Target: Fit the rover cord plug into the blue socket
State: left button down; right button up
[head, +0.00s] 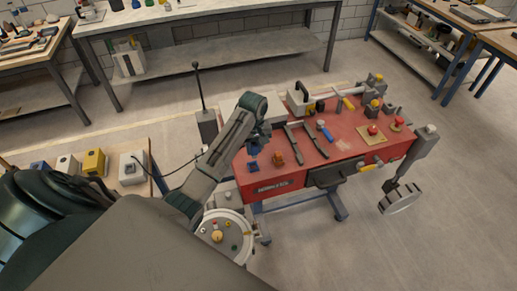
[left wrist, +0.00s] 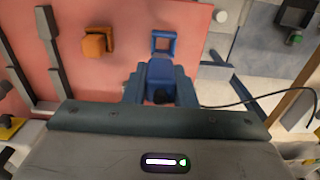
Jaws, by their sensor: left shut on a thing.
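My left gripper (head: 256,146) is shut on a blue plug (left wrist: 160,75), low over the near left part of the red bench top. In the left wrist view the plug sits between the two fingers (left wrist: 160,88). The blue socket (left wrist: 164,42) is a small square frame on the red surface, just beyond the plug, with a visible opening. It also shows in the head view (head: 253,167), just below the gripper. The plug appears apart from the socket; its height above it is hard to tell. A dark cord (left wrist: 240,101) trails off right. My right gripper is out of view.
An orange block (head: 278,158) stands close beside the socket. Dark bars (head: 313,141) and other tools lie farther right on the red bench (head: 340,147). A side table at left holds a white box (head: 132,168) and yellow box (head: 95,162); the cord (head: 178,168) runs near it.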

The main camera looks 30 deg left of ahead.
aim_at(253, 158)
pick_arm(q)
jog(key=shift+s+a, duration=0.25)
jog(key=shift+s, duration=0.1)
jog(key=shift+w+d+f, duration=0.15)
jog(key=shift+f, duration=2)
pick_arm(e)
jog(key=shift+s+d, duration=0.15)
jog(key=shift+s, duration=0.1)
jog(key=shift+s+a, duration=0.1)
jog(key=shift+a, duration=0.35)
pick_arm(q)
jog(key=shift+f, duration=0.6)
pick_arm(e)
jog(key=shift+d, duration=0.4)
pick_arm(q)
jog(key=shift+f, duration=0.7)
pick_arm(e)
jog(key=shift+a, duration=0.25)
